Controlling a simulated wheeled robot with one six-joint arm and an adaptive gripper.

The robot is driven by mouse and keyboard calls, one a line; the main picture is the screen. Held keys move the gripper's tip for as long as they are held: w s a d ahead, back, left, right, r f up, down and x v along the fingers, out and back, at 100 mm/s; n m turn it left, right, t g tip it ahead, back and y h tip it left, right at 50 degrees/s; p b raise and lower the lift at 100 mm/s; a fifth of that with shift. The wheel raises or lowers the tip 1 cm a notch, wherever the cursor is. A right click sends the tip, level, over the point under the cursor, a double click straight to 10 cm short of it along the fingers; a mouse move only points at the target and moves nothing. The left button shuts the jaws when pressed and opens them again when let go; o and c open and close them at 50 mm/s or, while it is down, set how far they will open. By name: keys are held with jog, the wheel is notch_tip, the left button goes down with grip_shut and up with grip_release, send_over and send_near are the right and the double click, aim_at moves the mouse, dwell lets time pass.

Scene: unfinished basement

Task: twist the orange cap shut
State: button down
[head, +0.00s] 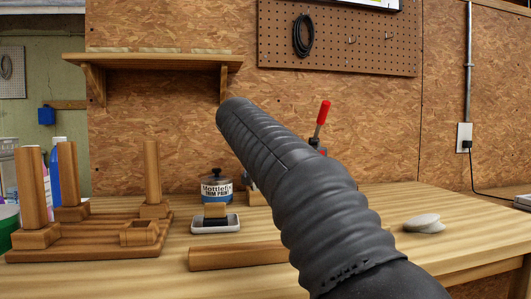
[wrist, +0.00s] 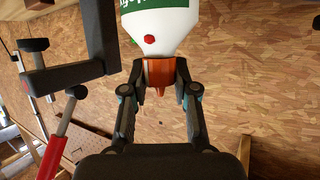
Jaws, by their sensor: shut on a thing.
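In the wrist view, the orange cap (wrist: 160,72) sits on the neck of a white bottle (wrist: 157,38) with a green label and a red dot. The cap's narrow tip points down in the picture. My gripper (wrist: 160,80) is shut on the cap, with one finger on each side. The bottle's far end is cut off by the top of the frame. In the head view my arm hides the bottle, the cap and my gripper. I cannot tell whether there is a gap between cap and bottle.
A clamp with a red handle (head: 323,112) stands behind my arm; its dark bracket (wrist: 100,35) is close beside the bottle. On the bench are a wooden peg rack (head: 100,238), a labelled tin (head: 216,190), a small tray (head: 215,224), a wooden bar (head: 238,255) and pale discs (head: 424,223).

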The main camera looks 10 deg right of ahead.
jog(key=shift+f+m+g+h+p, duration=0.1)
jog(key=shift+m+g+h+p, duration=0.45)
jog(key=shift+m+g+h, duration=0.8)
jog(key=shift+m+h, duration=0.35)
jog(key=shift+m, duration=0.1)
jog(key=shift+f, duration=0.1)
jog(key=c, duration=0.9)
grip_release()
jog(key=shift+o, duration=0.2)
jog(key=v, duration=1.2)
jog(key=shift+d, duration=0.1)
